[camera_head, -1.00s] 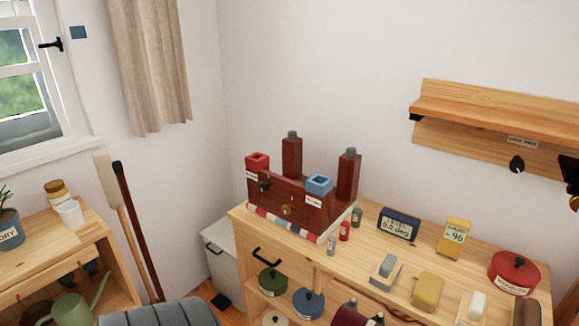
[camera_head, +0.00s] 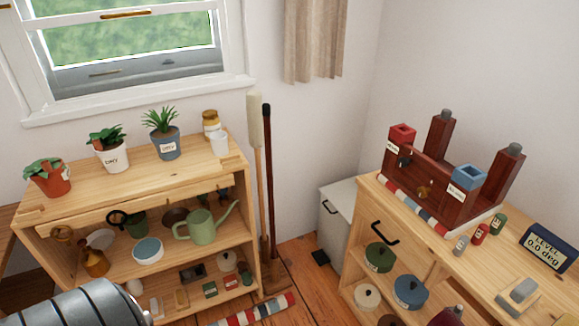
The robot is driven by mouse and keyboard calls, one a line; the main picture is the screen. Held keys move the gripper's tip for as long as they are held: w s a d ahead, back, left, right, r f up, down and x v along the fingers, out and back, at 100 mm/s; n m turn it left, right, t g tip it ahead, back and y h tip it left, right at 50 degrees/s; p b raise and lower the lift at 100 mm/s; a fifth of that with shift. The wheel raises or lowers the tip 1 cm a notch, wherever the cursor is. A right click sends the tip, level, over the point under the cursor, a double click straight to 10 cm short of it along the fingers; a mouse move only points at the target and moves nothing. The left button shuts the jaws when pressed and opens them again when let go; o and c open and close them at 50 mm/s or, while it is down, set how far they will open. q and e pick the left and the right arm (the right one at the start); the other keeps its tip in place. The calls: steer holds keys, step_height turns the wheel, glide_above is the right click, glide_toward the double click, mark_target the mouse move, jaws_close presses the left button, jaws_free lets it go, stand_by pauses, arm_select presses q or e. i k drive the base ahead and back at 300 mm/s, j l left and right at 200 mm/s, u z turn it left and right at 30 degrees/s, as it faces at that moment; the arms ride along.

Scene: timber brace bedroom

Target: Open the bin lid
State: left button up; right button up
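The bin (camera_head: 336,230) is a pale grey-white box on the floor in the corner, between the plant shelf and the wooden cabinet. Its lid (camera_head: 341,198) looks closed. A dark handle (camera_head: 328,207) shows on its side, and a black pedal-like piece (camera_head: 320,257) sits low at its front. The cabinet hides part of its right side. Neither of my grippers is in view.
The wooden shelf (camera_head: 130,189) with potted plants stands at left. A broom (camera_head: 256,125) and a dark pole (camera_head: 268,165) lean by the wall left of the bin. The cabinet (camera_head: 372,212) stands right. Some wooden floor (camera_head: 296,262) before the bin is clear. A striped roll (camera_head: 262,309) lies in front.

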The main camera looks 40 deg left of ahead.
mark_target(342, 194)
steer(key=u, duration=0.95)
steer(key=i+j+z, duration=0.1)
steer(key=j, duration=0.25)
steer(key=i+j, duration=0.2)
steer(key=j, duration=0.15)
steer(key=i+j+z, duration=0.15)
steer(key=j, duration=0.2)
steer(key=i+j+z, duration=0.1)
steer(key=j, duration=0.25)
steer(key=i+j, duration=0.15)
steer(key=j, duration=0.25)
steer(key=l+z, duration=0.05)
